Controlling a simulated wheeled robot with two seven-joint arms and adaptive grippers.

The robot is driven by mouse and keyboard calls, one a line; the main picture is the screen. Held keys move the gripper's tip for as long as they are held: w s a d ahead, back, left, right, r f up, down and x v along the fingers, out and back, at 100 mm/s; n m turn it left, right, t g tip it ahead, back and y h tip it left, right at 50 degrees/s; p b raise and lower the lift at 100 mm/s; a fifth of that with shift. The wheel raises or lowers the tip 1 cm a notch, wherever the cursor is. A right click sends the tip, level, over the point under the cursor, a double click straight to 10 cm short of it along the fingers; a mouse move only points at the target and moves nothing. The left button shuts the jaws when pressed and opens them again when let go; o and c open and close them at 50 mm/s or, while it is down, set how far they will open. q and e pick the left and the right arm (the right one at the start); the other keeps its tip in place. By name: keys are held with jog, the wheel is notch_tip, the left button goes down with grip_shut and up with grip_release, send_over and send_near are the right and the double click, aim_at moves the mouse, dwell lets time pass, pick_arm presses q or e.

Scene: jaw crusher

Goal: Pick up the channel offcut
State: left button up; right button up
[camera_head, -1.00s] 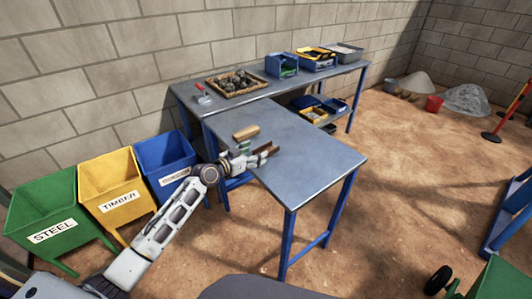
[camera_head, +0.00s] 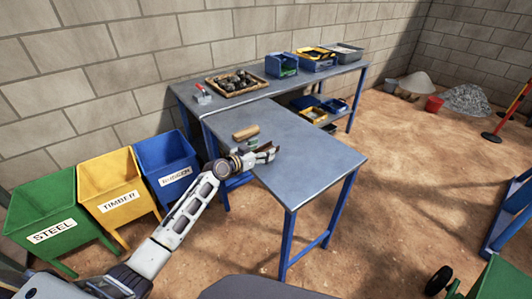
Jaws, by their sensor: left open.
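The channel offcut looks like the small rusty-brown piece (camera_head: 266,147) on the grey table (camera_head: 312,172). It is small and partly hidden by my left gripper. My left gripper (camera_head: 272,154) reaches in low over the table's left part, its fingers open and right at the brown piece. I cannot tell whether the fingers touch it or stand around it. A short timber block (camera_head: 246,132) lies just behind the gripper. A small greenish thing beside it is mostly hidden by my wrist. My right gripper is not in view.
Steel (camera_head: 48,222), timber (camera_head: 112,186) and rubble (camera_head: 168,165) bins stand left of the table. The back bench (camera_head: 205,117) holds a wooden tray of stones (camera_head: 236,83), a red-handled trowel (camera_head: 201,94) and blue bins (camera_head: 281,64). The table's right half is clear.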

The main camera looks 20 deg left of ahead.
pick_arm(q)
jog(key=shift+w, duration=0.1)
dwell(0.4)
jog(key=c, duration=1.5)
jog(key=shift+o, duration=0.2)
jog(key=shift+r, duration=0.1)
